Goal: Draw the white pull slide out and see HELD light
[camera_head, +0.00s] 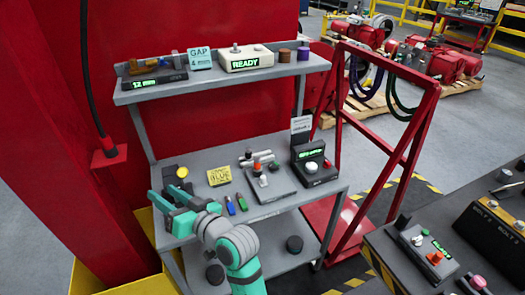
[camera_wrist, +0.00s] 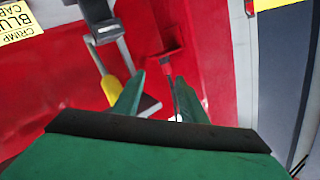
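I cannot pick out the white pull slide with certainty. A black box (camera_head: 316,172) with a lit green display and a pale round knob (camera_head: 311,167) stands at the right of the lower shelf; its text is too small to read surely. No display clearly reads HELD. My teal gripper (camera_head: 160,198) is over the left end of the lower shelf, well left of that box. In the wrist view my gripper (camera_wrist: 158,92) has its two fingers apart, with red background between them and no object clearly held.
The grey lower shelf (camera_head: 262,222) also carries a yellow sign (camera_head: 219,176), small pens and a lever device (camera_head: 268,180). The upper shelf (camera_head: 215,84) holds a READY box (camera_head: 248,60). A red column stands left; a red frame (camera_head: 405,160) and dark consoles (camera_head: 410,258) stand right.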

